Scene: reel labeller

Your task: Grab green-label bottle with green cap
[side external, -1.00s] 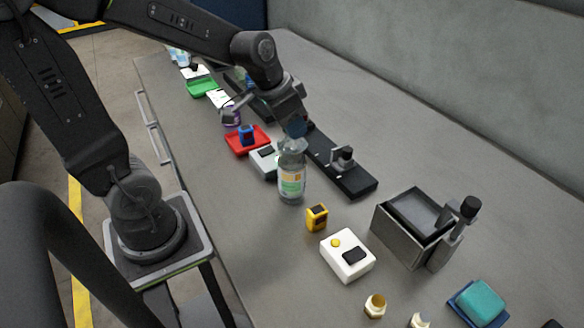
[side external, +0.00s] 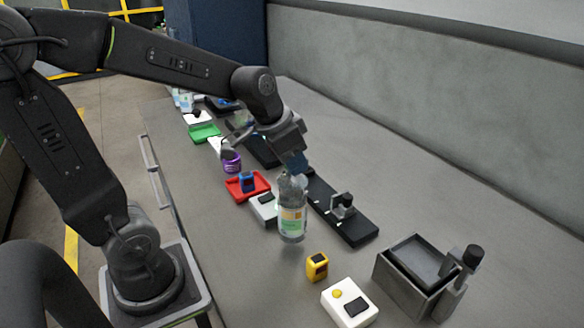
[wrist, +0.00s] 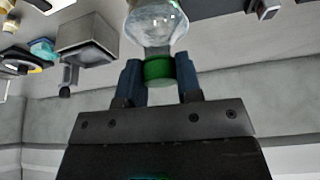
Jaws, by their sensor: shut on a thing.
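A clear bottle (side external: 291,190) with a green, white and yellow label (side external: 292,222) hangs upright under my gripper (side external: 293,170) in the side view. In the wrist view, the two blue fingers of my gripper (wrist: 159,80) are shut on the green cap (wrist: 158,69), one on each side. The clear upper part of the bottle (wrist: 155,28) shows beyond the cap there; its label is out of that view. The bottle appears slightly above the grey table.
A yellow block (side external: 317,266) and a white box with a yellow button (side external: 349,303) stand in front. A black rail (side external: 345,220) and a grey metal bin (side external: 415,275) are to the right. A red tray (side external: 247,186) and a white-grey box (side external: 263,208) are left of the bottle.

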